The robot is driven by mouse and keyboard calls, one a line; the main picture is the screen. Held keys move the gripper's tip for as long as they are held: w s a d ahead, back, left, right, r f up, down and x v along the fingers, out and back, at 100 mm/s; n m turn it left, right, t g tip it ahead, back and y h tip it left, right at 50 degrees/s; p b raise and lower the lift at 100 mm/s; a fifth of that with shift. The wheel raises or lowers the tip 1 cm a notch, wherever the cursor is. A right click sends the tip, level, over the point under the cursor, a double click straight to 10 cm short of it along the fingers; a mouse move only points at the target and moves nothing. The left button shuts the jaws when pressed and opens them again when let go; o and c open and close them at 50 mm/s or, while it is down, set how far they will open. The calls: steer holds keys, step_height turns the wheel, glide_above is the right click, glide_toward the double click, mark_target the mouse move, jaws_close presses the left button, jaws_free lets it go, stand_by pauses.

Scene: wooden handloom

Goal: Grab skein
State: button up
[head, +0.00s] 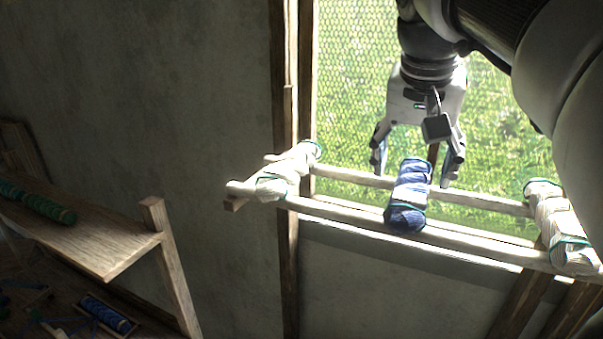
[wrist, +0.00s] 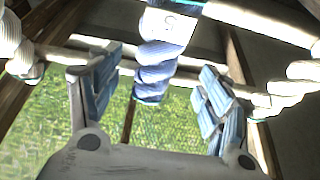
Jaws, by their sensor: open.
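A blue skein (head: 408,197) lies across two wooden rails, between two white skeins. It also shows in the wrist view (wrist: 157,62), with a white label on it. My gripper (head: 416,180) is open and empty, pointing down, with its fingers to either side of the blue skein's far end in the head view. In the wrist view the skein lies between the two blue-padded fingers (wrist: 160,105), with gaps on both sides. I cannot tell how far above the skein the fingertips are.
White skeins rest on the rails (head: 340,211) at the left (head: 288,173) and right (head: 561,228). A wooden shelf (head: 90,235) with green skeins (head: 40,205) stands at the left. A blue spool (head: 107,315) lies below it. A mesh window (head: 350,80) is behind.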

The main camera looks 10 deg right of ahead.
mark_target(413, 182)
steer(key=x, duration=0.4)
steer(key=shift+s+d+f+b, duration=0.1)
steer(key=shift+d+f+b, duration=0.1)
steer(key=shift+f+b, duration=0.15)
steer(key=shift+f, duration=0.25)
steer(key=c, duration=1.2)
